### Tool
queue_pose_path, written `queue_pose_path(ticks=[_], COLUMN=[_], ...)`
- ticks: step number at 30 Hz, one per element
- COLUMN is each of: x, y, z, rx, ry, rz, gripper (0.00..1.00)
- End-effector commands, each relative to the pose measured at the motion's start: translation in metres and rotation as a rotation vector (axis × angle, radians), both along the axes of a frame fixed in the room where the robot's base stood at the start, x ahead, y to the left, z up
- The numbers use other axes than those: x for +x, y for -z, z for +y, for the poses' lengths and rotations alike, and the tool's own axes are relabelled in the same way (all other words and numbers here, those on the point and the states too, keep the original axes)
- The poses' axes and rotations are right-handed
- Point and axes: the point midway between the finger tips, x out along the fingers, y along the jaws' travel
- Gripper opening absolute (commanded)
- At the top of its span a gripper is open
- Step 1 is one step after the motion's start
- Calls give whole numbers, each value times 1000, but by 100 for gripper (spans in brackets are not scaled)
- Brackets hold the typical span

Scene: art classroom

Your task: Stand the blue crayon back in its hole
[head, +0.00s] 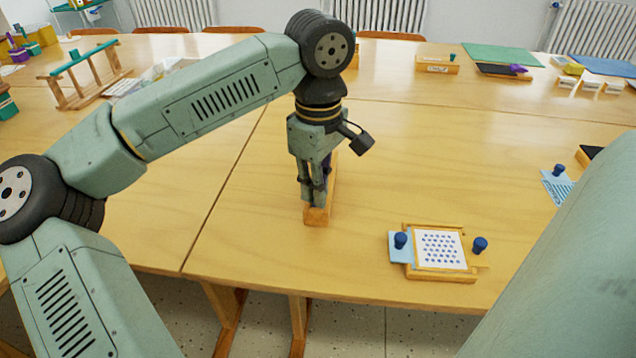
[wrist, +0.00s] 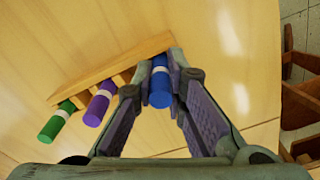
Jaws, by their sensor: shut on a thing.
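The blue crayon (wrist: 160,86), with a white band, is between the fingers of my gripper (wrist: 159,80), which is shut on it. Its far end meets the right end of the wooden holder (wrist: 98,74) in the wrist view. I cannot tell whether it is in its hole or just above. A purple crayon (wrist: 98,106) and a green crayon (wrist: 54,125) stand in the holder to its left. In the head view my gripper (head: 317,192) points down over the near end of the holder (head: 317,217), hiding most of the crayons.
A framed board with blue dots (head: 440,250) and blue pegs (head: 480,244) lies to the right, near the table's front edge. A wooden rack (head: 85,75) stands at the back left. The table (head: 240,230) around the holder is clear.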

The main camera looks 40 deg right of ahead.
Motion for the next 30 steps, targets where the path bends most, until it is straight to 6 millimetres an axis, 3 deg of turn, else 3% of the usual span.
queue_pose_path(ticks=[12,13,23,30], x=[0,0,0,0], y=[1,1,1,1], z=[0,0,0,0], rx=[0,0,0,0], ry=[0,0,0,0], rz=[0,0,0,0], gripper=[0,14,36,36])
